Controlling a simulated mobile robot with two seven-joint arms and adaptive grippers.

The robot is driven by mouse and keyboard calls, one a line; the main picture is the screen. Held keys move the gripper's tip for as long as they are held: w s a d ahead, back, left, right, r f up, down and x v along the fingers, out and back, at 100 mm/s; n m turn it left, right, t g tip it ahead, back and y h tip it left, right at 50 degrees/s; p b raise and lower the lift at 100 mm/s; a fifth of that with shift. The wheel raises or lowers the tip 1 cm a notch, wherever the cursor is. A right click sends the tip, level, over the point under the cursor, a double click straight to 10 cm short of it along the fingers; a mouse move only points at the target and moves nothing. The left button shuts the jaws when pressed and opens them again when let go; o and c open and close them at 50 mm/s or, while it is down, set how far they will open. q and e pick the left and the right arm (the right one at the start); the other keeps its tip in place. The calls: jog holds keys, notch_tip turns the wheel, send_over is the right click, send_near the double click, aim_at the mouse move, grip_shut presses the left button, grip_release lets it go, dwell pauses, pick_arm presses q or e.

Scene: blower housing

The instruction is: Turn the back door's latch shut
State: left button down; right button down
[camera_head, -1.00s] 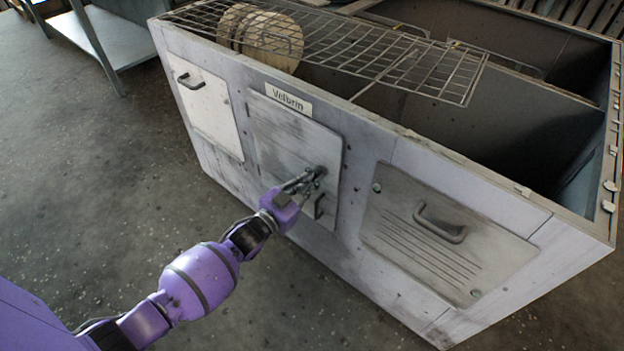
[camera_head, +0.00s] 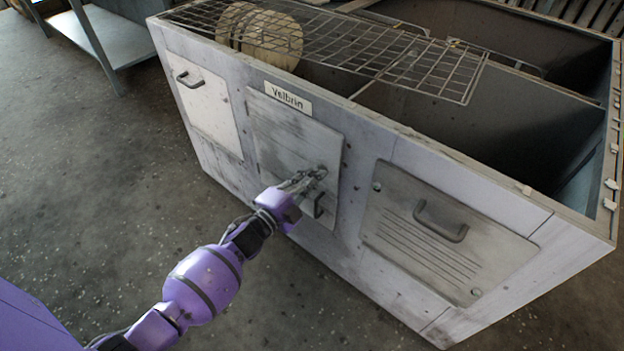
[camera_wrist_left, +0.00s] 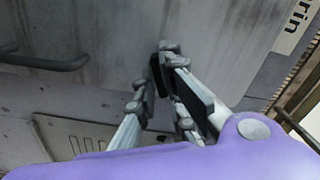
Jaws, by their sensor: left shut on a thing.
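The grey middle door (camera_head: 285,140) of the housing lies flat in its front wall, under a label reading "Velbrin". A dark bar handle (camera_head: 319,205) sits low near its right edge. My left gripper (camera_head: 316,175) is at the door's right edge, just above this handle, and is shut on the small latch there. The fingers hide most of the latch, so its exact angle cannot be told. In the left wrist view, the gripper (camera_wrist_left: 160,82) closes around a small dark piece, the latch (camera_wrist_left: 156,72), close against the door face (camera_wrist_left: 110,40). My right gripper is not in view.
The housing (camera_head: 350,240) has a pale left door (camera_head: 210,110) and a slotted right panel (camera_head: 440,235) with a handle. The floor (camera_head: 90,190) in front is clear.

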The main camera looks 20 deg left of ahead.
pick_arm(q)
jog(key=m+b, duration=0.1)
jog(key=m, duration=0.3)
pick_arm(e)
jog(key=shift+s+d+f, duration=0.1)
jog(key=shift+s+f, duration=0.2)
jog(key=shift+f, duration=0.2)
pick_arm(q)
jog(key=shift+m, duration=0.4)
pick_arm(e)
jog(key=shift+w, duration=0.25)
pick_arm(q)
jog(key=c, duration=1.8)
grip_release()
jog(key=shift+c, duration=0.2)
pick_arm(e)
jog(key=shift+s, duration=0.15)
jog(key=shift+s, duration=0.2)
